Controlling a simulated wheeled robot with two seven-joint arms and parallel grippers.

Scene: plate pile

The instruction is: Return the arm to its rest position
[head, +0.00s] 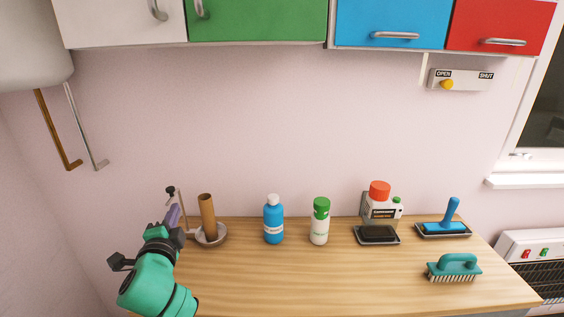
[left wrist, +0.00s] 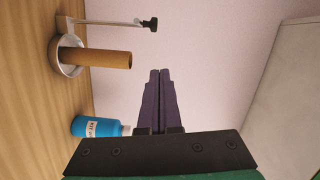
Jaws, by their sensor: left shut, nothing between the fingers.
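My left arm, green with black bands, comes in at the lower left of the head view. Its gripper (head: 173,217) points away toward the wall, at the left end of the wooden counter (head: 300,275). In the left wrist view the two dark purple fingers (left wrist: 160,80) lie together with nothing between them. The gripper is apart from the brown cardboard tube on its metal holder (head: 207,207), which stands just to its right in the head view. My right gripper is in neither view.
A blue bottle (head: 273,222), a green-capped white bottle (head: 320,222), a red-capped container (head: 380,205), a blue-handled tool (head: 446,224) and a teal brush (head: 454,267) stand on the counter. Coloured cabinets (head: 257,18) hang above. The counter's front middle is clear.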

